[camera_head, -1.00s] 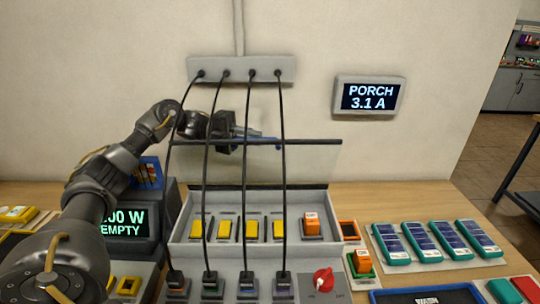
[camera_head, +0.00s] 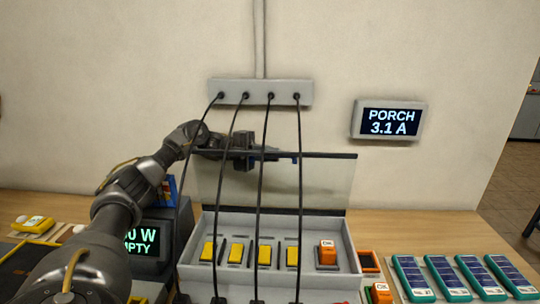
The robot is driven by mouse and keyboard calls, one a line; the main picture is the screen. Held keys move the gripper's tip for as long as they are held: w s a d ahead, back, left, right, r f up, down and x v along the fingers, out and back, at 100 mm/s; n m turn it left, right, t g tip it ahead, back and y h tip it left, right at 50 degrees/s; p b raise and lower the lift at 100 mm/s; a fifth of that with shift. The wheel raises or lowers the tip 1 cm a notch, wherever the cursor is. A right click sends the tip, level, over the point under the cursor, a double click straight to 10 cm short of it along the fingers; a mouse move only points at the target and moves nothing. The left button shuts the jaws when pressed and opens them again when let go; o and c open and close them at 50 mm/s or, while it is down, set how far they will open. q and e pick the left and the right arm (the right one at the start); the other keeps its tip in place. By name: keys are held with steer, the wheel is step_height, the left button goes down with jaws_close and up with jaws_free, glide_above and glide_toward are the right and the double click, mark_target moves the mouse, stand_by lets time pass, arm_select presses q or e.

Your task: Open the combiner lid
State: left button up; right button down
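The combiner box (camera_head: 348,257) is a grey case on the bench. Its clear lid (camera_head: 325,185) with a dark top edge stands raised at the back, roughly upright. Inside the box is a row of yellow breakers (camera_head: 235,253) and one orange block (camera_head: 327,252). My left gripper (camera_head: 285,158) is at the lid's top edge, partly hidden by black cables; I cannot tell whether its fingers touch the lid or how far apart they are. My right gripper is out of view.
Black cables (camera_head: 261,190) hang from a grey wall bar (camera_head: 260,93) across the box front. A PORCH 3.1 A display (camera_head: 390,121) is on the wall. Several teal-edged blue panels (camera_head: 448,277) lie at right. A dark display unit (camera_head: 142,240) stands left of the box.

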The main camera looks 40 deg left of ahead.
arm_select(q)
steer(key=o, duration=0.4)
steer(key=shift+r, duration=0.1)
steer(key=shift+o, duration=0.2)
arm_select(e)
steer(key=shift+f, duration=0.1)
